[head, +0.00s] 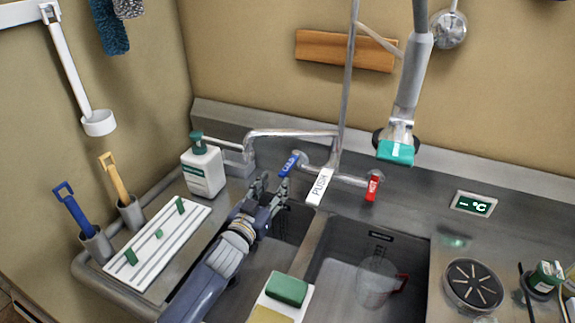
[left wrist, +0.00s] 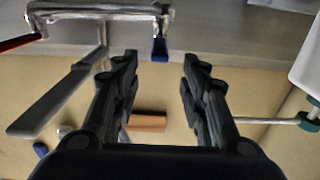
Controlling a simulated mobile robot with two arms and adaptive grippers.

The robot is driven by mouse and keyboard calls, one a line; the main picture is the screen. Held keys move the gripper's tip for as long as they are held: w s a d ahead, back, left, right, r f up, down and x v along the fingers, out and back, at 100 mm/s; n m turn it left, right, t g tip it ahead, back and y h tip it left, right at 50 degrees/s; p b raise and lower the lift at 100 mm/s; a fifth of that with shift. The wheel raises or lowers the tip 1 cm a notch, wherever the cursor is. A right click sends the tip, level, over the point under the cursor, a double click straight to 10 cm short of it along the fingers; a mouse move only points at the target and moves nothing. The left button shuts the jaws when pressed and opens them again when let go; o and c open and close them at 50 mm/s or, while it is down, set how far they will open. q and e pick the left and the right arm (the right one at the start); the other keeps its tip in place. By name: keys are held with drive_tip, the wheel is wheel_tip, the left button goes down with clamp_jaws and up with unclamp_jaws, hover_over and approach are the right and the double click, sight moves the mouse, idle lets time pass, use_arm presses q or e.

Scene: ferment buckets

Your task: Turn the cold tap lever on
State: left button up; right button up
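The cold tap lever (head: 289,164) is blue with white lettering and sits on the left end of the chrome tap body, slanting down and to the left. In the left wrist view the blue lever (left wrist: 160,49) hangs from the chrome tap, in line with the gap between my fingers. My left gripper (head: 274,184) is open and empty, just below and in front of the lever. No contact between fingers and lever shows. The red lever (head: 372,186) is on the tap's right end. My right gripper is not in view.
A white PUSH handle (head: 320,187) hangs between the two levers. A soap bottle (head: 203,168) stands left of my gripper. A spray head (head: 396,150) hangs to the right. A clear jug (head: 375,279) is in the right basin; a green sponge (head: 287,290) sits near the divider.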

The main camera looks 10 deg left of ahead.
sight(286, 169)
use_arm(q)
drive_tip(key=w, duration=0.3)
drive_tip(key=w+d, duration=0.1)
drive_tip(key=w, duration=0.1)
drive_tip(key=w+p, duration=0.1)
drive_tip(key=w, duration=0.2)
drive_tip(key=shift+w+d, duration=0.35)
clamp_jaws()
